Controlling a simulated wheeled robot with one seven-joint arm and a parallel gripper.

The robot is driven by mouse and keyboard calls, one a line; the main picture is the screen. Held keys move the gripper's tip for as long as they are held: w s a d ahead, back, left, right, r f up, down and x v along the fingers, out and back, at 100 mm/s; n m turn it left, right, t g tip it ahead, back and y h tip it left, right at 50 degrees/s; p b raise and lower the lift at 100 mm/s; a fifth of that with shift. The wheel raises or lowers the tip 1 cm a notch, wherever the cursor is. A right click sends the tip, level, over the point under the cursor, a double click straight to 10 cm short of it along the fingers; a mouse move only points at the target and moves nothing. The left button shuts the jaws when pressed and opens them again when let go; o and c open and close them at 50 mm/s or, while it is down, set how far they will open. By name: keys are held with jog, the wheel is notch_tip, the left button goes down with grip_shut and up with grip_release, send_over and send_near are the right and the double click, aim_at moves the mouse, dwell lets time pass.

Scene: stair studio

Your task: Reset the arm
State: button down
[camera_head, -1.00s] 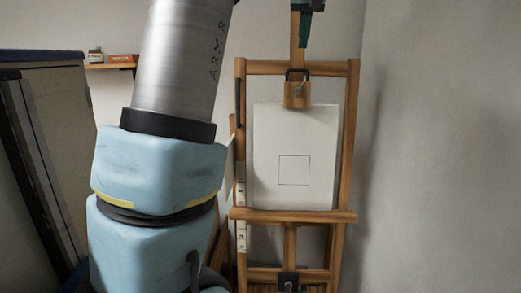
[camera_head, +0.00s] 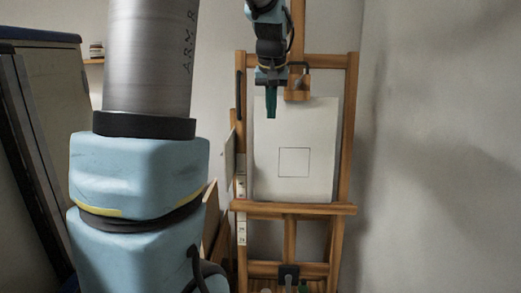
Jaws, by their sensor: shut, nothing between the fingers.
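My arm (camera_head: 145,190) fills the left of the head view, with a grey metal link above light blue joints. My gripper (camera_head: 271,104) hangs at the top centre and points down. Its green fingers are together with nothing between them. The fingers appear in front of the upper left part of a white sheet (camera_head: 310,135). Whether they touch the sheet cannot be told from this view.
A wooden easel (camera_head: 348,130) holds the sheet, which has a drawn square outline. The clamp block (camera_head: 297,90) at the sheet's top is close to my gripper. Dark-edged panels (camera_head: 60,110) lean at the left. The wall at right is clear.

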jog(key=s+a+f+g+b, duration=0.1)
jog(key=s+a+f, duration=0.4)
jog(key=s+f, duration=0.5)
jog(key=s+a+f+g+b, duration=0.1)
jog(key=s+a+f, duration=0.3)
jog(key=s+f, duration=0.6)
notch_tip(320, 180, down, 3)
jog(key=shift+s+a+r+g+b, duration=0.15)
jog(key=shift+s+a+g+b, duration=0.15)
jog(key=shift+s+a+g, duration=0.1)
